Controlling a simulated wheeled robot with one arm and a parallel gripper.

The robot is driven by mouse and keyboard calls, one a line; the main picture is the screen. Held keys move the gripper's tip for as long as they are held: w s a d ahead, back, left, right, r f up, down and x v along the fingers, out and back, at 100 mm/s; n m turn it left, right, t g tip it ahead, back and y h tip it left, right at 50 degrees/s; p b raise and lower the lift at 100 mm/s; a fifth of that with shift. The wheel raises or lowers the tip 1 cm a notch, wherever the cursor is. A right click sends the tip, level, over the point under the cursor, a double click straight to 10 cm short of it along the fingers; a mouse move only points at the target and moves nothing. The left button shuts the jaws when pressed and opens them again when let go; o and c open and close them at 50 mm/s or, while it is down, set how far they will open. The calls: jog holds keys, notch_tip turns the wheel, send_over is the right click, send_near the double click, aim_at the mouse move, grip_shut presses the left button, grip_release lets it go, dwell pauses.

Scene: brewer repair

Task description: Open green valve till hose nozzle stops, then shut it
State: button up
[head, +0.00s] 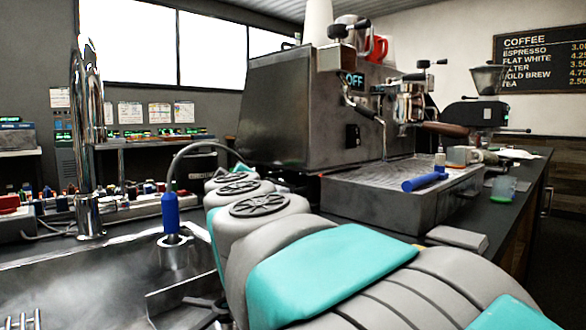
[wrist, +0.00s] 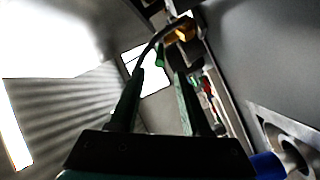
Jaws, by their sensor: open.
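A blue hose nozzle (head: 170,213) stands upright in a metal ring over the sink in the head view, its dark hose arching right behind my arm. A blue part with a metal ring, probably the same nozzle (wrist: 266,165), shows at the lower right of the wrist view. My gripper (wrist: 159,78) is open, its two dark fingers apart. A small green piece (wrist: 160,54), probably the green valve's handle, shows between and beyond the fingertips, beside a brass-coloured fitting (wrist: 184,31). I cannot tell whether the fingers touch it. My arm hides the gripper and valve in the head view.
The steel sink (head: 80,275) and tall faucet (head: 88,140) are at left. The espresso machine (head: 275,110), its display reading OFF, stands right of my arm. A blue-handled tool (head: 425,181) lies on its drip tray. Cluttered bottles line the back.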

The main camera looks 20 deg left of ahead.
jog(key=shift+x, duration=3.85)
jog(key=shift+c, duration=0.2)
grip_shut()
